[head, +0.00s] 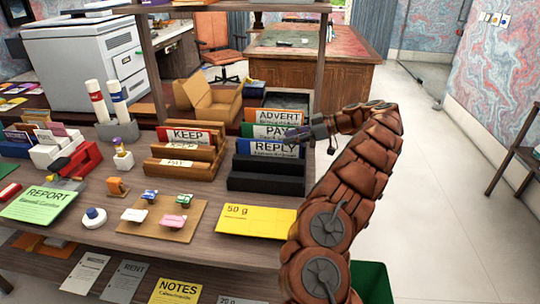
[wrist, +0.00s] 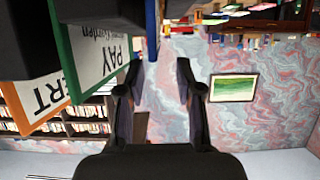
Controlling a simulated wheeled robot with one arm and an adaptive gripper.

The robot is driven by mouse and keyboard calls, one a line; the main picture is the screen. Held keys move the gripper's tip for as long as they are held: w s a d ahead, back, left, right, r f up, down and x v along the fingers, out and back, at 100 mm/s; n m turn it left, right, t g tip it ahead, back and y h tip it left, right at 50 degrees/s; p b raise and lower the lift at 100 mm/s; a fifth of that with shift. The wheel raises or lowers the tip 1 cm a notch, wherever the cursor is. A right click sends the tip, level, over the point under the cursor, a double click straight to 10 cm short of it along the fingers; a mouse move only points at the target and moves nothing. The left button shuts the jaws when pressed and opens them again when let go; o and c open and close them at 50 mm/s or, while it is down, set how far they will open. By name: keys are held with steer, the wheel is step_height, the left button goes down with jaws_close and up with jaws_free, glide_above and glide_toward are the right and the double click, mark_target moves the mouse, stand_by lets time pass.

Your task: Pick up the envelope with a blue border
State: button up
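The blue edge (wrist: 151,28) shows ahead, roughly between the finger directions. The green-bordered envelope (wrist: 92,50) is to its left. I cannot tell whether a finger touches any envelope.
A brown holder (head: 186,150) with KEEP envelopes stands to the left. A yellow 50 g envelope (head: 256,220) lies on the shelf's front right. A wooden upright (head: 322,60) rises behind the holder. Open floor (head: 430,200) lies to the right.

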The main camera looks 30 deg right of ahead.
mark_target(271, 141)
steer(key=shift+p+x, duration=1.05)
steer(key=shift+x, duration=2.7)
steer(key=shift+w, duration=0.1)
jaws_close()
